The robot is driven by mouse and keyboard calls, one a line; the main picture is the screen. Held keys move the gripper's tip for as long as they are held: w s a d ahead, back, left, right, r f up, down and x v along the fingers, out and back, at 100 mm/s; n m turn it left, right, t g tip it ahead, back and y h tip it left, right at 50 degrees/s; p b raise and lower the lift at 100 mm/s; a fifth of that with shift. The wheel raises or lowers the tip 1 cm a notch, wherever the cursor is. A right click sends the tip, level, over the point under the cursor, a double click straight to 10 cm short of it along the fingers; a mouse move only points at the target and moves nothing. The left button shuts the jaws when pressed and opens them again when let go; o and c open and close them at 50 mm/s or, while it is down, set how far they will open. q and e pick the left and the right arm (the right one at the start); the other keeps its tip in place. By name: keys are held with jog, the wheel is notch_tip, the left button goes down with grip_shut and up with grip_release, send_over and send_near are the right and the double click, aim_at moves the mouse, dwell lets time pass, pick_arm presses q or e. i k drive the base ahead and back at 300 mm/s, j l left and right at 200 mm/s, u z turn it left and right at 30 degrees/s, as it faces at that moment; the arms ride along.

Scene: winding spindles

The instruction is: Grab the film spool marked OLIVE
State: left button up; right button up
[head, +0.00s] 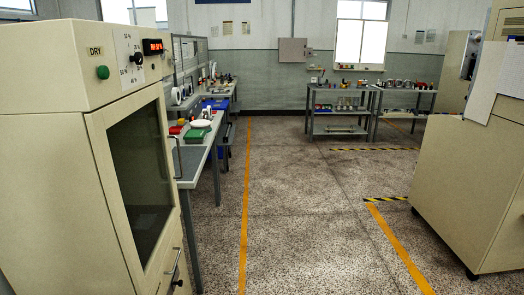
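I cannot make out a film spool marked OLIVE. White round items that may be spools (176,96) stand at the back of the left workbench (208,142), too small to read. More small items (348,83) stand on a far shelf table (338,128) by the back wall, also too small to tell apart. Neither of my grippers shows in the head view.
A beige drying cabinet (45,170) with a glass door stands close on the left. A large beige machine (465,180) stands on the right. The speckled floor (300,215) between them is clear, with yellow lines (245,200) and striped tape.

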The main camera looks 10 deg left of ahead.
aim_at(176, 93)
jog(key=i, duration=1.4)
jog(key=i+j+u, duration=0.1)
jog(key=i, duration=2.65)
jog(key=i+l+u, duration=0.1)
jog(key=i, duration=1.3)
jog(key=i+l+u, duration=0.2)
jog(key=i+u, duration=0.3)
jog(key=i+l+u, duration=0.5)
jog(key=i, duration=0.15)
jog(key=i+l+u, duration=0.45)
